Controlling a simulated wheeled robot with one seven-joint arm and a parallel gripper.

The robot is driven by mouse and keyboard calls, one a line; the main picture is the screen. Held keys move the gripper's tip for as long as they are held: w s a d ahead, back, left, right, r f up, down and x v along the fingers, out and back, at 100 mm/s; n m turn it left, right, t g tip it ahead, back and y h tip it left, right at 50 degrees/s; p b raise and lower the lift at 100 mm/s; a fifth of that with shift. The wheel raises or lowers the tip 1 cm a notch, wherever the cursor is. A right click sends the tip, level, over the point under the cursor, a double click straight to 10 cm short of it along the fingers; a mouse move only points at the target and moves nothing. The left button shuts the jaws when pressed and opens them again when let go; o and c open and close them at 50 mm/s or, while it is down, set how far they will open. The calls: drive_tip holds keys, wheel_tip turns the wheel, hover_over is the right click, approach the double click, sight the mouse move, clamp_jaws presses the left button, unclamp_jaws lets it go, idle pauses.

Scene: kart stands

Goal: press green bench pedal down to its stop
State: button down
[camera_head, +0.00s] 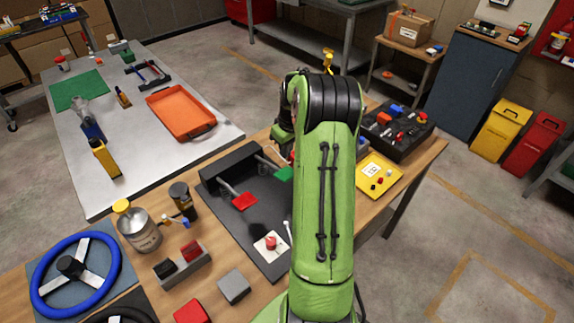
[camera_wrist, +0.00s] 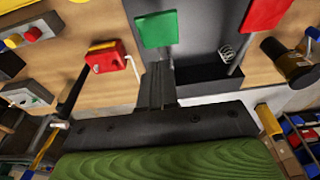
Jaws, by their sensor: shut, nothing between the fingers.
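The green pedal (camera_head: 284,174) is a small square plate on a thin metal arm, on the black pedal base (camera_head: 262,222) on the wooden bench; my arm partly blocks the view near it. My gripper is hidden behind my arm in the head view.
A red pedal (camera_head: 244,201) stands beside the green one, and also shows in the wrist view (camera_wrist: 262,14). A red-button panel (camera_head: 270,243) sits at the base's front end. A red box (camera_wrist: 108,56) lies left of my fingers. A yellow control panel (camera_head: 378,174) is to the right.

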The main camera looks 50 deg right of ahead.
sight(286, 172)
drive_tip(key=f, duration=0.6)
drive_tip(key=shift+s+f, duration=0.2)
drive_tip(key=shift+s, duration=0.1)
